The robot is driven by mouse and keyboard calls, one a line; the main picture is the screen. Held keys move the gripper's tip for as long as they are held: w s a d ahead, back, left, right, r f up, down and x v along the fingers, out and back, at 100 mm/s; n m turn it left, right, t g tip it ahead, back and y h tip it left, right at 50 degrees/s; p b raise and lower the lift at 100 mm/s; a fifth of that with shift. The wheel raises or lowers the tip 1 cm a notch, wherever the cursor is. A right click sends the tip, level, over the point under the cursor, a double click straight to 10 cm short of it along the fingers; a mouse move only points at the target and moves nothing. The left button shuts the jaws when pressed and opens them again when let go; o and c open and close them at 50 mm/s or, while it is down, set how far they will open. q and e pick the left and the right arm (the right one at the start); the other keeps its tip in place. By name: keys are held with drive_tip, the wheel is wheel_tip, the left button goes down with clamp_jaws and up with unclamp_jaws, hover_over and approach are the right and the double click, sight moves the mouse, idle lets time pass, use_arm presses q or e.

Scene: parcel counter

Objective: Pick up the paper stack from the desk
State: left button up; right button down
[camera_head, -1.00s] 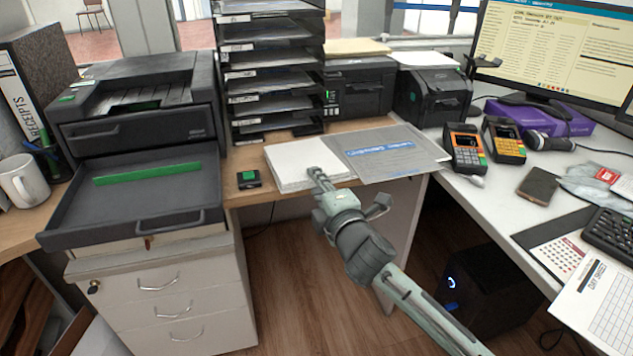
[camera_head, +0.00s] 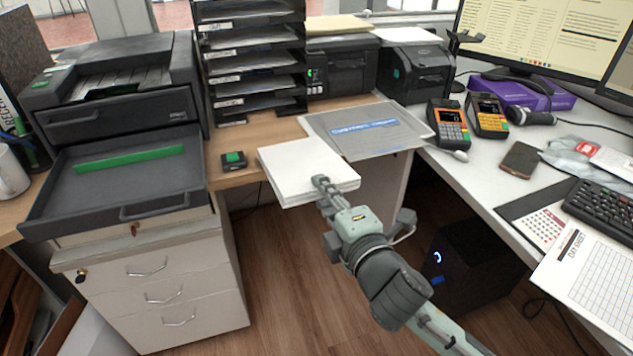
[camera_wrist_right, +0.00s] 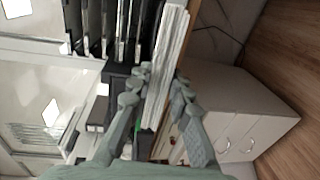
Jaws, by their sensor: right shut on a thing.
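The white paper stack (camera_head: 300,165) is in the grip of my right gripper (camera_head: 322,184) at its near edge. The stack juts out past the desk's front edge, in front of the grey mailer; I cannot tell whether its far part still touches the desk. In the right wrist view the stack (camera_wrist_right: 168,70) stands edge-on between the two fingers of the right gripper (camera_wrist_right: 160,95), which press on its two faces. The desk (camera_head: 275,133) is light wood. My left gripper is not in view.
A grey mailer (camera_head: 375,145) lies behind and right of the stack. A small black box with a green button (camera_head: 234,158) is to the left. A printer with a pulled-out tray (camera_head: 120,190) stands further left. Black letter trays (camera_head: 250,70) rise behind. Card terminals (camera_head: 448,125) are on the right.

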drive_tip(key=v, duration=1.1)
drive_tip(key=shift+s, duration=0.25)
drive_tip(key=shift+d+f, duration=0.1)
